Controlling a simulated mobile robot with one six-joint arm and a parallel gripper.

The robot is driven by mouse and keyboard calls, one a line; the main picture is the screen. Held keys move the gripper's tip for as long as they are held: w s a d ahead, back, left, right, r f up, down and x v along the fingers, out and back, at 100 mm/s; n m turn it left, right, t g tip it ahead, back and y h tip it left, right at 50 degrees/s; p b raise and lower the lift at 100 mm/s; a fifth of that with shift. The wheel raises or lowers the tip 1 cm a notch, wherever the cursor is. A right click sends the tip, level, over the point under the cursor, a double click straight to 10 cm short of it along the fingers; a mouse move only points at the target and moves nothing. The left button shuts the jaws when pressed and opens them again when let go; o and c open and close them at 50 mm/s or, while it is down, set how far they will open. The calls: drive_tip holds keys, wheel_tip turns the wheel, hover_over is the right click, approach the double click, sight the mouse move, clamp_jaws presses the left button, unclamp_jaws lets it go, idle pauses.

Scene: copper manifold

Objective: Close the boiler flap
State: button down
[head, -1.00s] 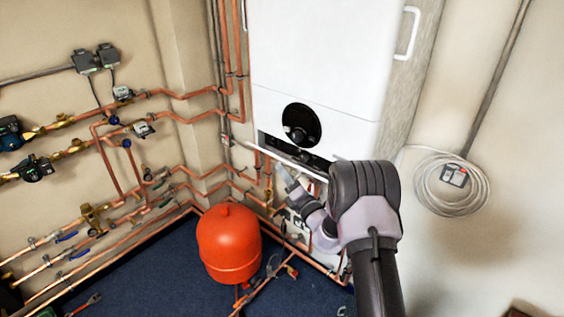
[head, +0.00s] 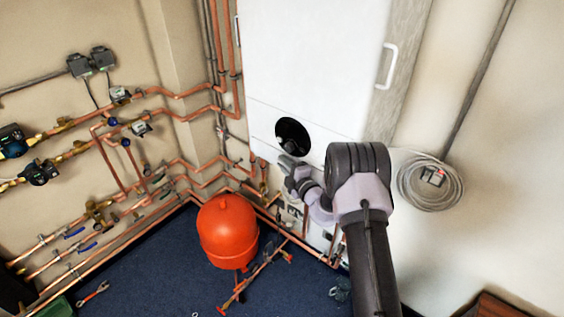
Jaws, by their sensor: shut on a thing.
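The white boiler (head: 315,60) hangs on the wall at the top middle, with a round black dial (head: 292,138) on its lower front. Its white flap (head: 264,149) runs along the bottom edge below the dial and looks flush with the front; no dark gap shows there. My gripper (head: 287,162) is at the flap, just below the dial, and is shut on it. The gripper and wrist hide the flap's middle and right part, and the fingertips are small and hard to make out.
A red expansion vessel (head: 228,232) stands on the blue floor left of my arm. Copper pipes (head: 180,165) with valves and pumps line the left wall. A coiled grey cable (head: 430,182) hangs at right. A wrench (head: 93,293) lies on the floor.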

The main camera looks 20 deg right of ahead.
idle(0.4)
drive_tip(key=c, duration=1.5)
unclamp_jaws()
drive_tip(key=shift+w+d, duration=0.1)
drive_tip(key=shift+w, duration=0.1)
drive_tip(key=shift+s, duration=0.1)
drive_tip(key=b+v, duration=0.1)
drive_tip(key=v, duration=1.6)
drive_tip(key=shift+s+r, duration=0.1)
drive_tip(key=shift+s, duration=0.1)
